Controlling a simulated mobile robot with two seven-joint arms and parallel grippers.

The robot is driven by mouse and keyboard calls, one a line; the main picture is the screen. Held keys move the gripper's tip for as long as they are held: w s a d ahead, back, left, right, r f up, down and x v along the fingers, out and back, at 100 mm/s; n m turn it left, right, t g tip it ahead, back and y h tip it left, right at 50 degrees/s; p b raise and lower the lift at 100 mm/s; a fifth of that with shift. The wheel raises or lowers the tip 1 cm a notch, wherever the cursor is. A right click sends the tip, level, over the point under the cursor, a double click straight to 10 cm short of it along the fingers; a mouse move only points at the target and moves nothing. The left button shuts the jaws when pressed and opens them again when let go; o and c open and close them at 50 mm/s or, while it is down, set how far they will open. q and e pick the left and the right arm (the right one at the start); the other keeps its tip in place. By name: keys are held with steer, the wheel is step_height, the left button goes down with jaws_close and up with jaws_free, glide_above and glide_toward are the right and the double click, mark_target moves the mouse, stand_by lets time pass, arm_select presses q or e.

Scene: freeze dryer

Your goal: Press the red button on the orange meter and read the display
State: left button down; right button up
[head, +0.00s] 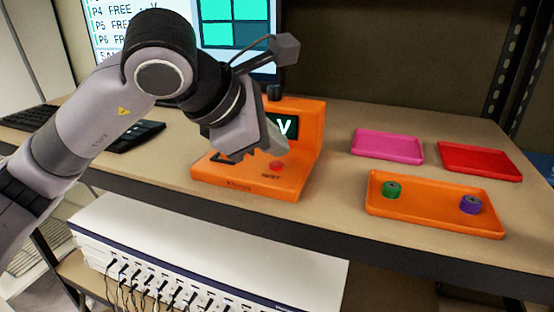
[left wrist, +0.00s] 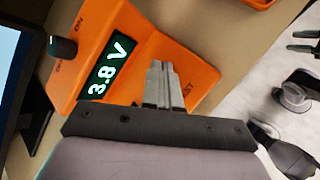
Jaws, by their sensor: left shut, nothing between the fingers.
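The orange meter (head: 310,150) stands on the bench, with a lit display (head: 285,126) partly behind my left gripper in the head view. In the left wrist view the display (left wrist: 107,70) reads 3.8 V. The red button (head: 277,165) shows on the meter's front base in the head view; in the left wrist view I cannot see it, and the fingers cover that area. My left gripper (head: 268,152) is shut and empty, low over the meter's base by the button. Its fingers (left wrist: 160,80) show in the left wrist view. I cannot tell whether they touch the button.
An orange tray (head: 430,222) holds a green spool (head: 391,189) and a purple spool (head: 470,204). A pink tray (head: 388,146) and a red tray (head: 480,160) lie behind it. A monitor (head: 240,35) stands behind the meter. A white box (head: 210,260) with cables is below.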

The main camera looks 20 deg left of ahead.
mark_target(272, 170)
arm_select(q)
steer(key=shift+r, duration=0.1)
step_height(272, 170, up, 6)
steer(key=p, duration=0.3)
stand_by(0.4)
stand_by(0.7)
